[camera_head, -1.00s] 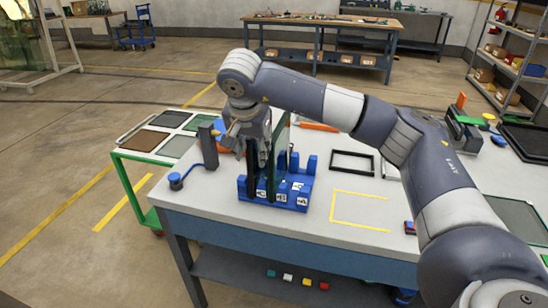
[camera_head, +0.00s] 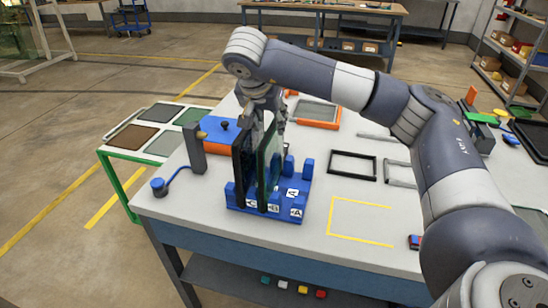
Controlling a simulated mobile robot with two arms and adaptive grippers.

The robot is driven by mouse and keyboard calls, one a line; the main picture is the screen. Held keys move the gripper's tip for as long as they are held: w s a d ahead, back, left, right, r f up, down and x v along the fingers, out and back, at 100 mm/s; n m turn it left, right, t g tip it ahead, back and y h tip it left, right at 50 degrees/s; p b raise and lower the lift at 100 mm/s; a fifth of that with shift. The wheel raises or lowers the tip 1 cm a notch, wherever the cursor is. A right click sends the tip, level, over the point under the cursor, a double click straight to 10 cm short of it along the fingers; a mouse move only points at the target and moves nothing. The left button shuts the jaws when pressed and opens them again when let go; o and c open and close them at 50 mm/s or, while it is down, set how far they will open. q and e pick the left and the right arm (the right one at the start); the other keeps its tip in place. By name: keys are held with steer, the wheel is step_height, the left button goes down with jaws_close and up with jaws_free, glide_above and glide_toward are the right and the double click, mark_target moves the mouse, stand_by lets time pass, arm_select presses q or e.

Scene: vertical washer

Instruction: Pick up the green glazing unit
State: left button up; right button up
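The green glazing unit (camera_head: 267,168) is a dark-edged glass pane standing upright in a slot of the blue rack (camera_head: 293,212) on the table. A black-framed pane (camera_head: 239,170) stands just left of it in the same rack. My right gripper (camera_head: 263,118) is at the upper edge of the panes, with finger parts visible on both sides of the green unit's top. Whether the fingers touch the glass is hard to tell, as the panes and gripper overlap. My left gripper is not in view.
A grey post (camera_head: 196,150) and a blue button (camera_head: 159,187) stand left of the rack, beside an orange and blue device (camera_head: 220,134). A black frame (camera_head: 353,165) and a yellow taped outline (camera_head: 362,202) lie right. A green cart (camera_head: 123,186) holds panels.

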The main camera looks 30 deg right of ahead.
mark_target(271, 128)
steer(key=shift+x, duration=1.05)
steer(key=shift+w+d+f+p, duration=0.15)
steer(key=shift+f+p, duration=0.15)
steer(key=shift+f, duration=0.35)
steer(key=p+x, duration=0.1)
steer(key=x, duration=0.3)
steer(key=shift+f, duration=0.3)
steer(key=shift+d+f, duration=0.2)
steer(key=shift+f, duration=0.15)
steer(key=shift+c, duration=0.8)
jaws_close()
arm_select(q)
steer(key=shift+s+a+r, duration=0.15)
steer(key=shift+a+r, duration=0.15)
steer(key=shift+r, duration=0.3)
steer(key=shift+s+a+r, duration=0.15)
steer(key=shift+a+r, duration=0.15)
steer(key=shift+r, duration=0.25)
arm_select(e)
steer(key=shift+w+r, duration=0.15)
steer(key=shift+r, duration=0.05)
